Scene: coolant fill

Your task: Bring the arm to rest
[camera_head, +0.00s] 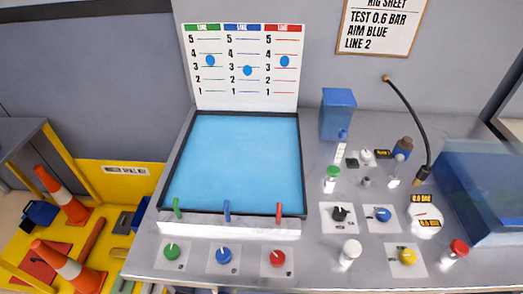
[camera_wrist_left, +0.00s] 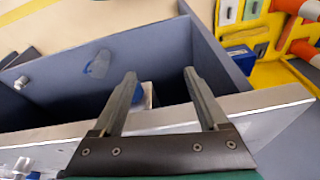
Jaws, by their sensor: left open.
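My left gripper (camera_wrist_left: 160,76) shows in the left wrist view with its two fingers apart and nothing between them. It is beside the bench's edge (camera_wrist_left: 262,98), over a grey-blue open compartment or recess (camera_wrist_left: 175,65). A small blue and white thing behind the fingers is partly hidden. Neither arm shows in the head view, and my right gripper is not seen.
The bench holds a blue panel (camera_head: 235,155), a line chart (camera_head: 243,65), several coloured knobs such as the red knob (camera_head: 278,258), a blue box (camera_head: 338,115) and a black hose (camera_head: 408,110).

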